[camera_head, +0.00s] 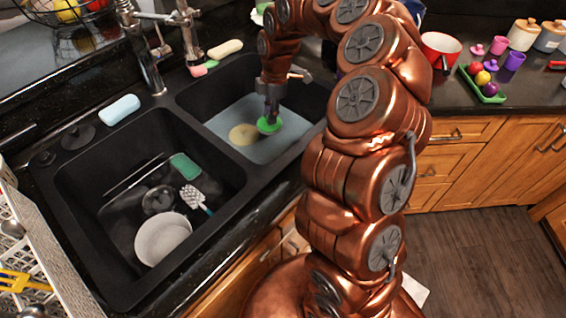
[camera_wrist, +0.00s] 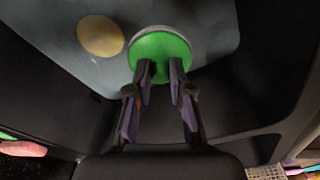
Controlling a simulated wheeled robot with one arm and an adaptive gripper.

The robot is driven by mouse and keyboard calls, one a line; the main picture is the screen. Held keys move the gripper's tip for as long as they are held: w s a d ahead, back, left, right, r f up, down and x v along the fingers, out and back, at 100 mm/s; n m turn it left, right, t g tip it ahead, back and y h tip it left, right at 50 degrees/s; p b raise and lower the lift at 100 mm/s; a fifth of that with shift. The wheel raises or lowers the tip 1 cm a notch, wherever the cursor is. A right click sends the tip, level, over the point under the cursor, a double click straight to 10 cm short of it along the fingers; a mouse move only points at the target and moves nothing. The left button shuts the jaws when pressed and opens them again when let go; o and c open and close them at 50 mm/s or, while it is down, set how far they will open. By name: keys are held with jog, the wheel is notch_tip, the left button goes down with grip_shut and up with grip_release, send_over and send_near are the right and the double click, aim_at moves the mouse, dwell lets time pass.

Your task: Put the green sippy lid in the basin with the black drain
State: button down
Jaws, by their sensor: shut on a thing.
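My gripper (camera_head: 270,112) reaches down into the right basin (camera_head: 290,140). It is shut on the green sippy lid (camera_head: 269,125), which also shows between my fingertips in the wrist view (camera_wrist: 160,48). The lid is over the grey-blue floor of that basin; I cannot tell whether it touches it. A pale yellow disc, apparently that basin's drain (camera_head: 244,134), lies left of the lid and also shows in the wrist view (camera_wrist: 100,36). The left basin (camera_head: 85,182) has a round black piece, apparently the black drain (camera_head: 158,200), on its floor.
The left basin also holds a white bowl (camera_head: 163,240), a brush (camera_head: 195,198), a green sponge (camera_head: 186,167) and thin dark sticks. A divider (camera_head: 212,148) separates the basins. The faucet (camera_head: 147,60) stands behind. A dish rack (camera_head: 25,235) is at left.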

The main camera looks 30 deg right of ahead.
aim_at(279, 121)
jog(key=f+n+b, duration=0.1)
jog(key=d+f+n+b, duration=0.1)
jog(key=f+n, duration=0.1)
jog(key=d+f+n+b, duration=0.1)
jog(key=shift+s+d+f+n+g, duration=0.15)
jog(key=shift+s+n+g, duration=0.15)
jog(key=shift+n, duration=0.1)
jog(key=f+n, duration=0.1)
jog(key=f, duration=0.3)
jog(key=d+f+n, duration=0.1)
jog(key=f, duration=0.2)
jog(key=f+n, duration=0.1)
jog(key=f, duration=0.3)
jog(key=shift+s+d+f, duration=0.15)
jog(key=shift+s+f, duration=0.15)
jog(key=shift+f, duration=0.1)
jog(key=c, duration=1)
grip_release()
jog(key=shift+c, duration=0.2)
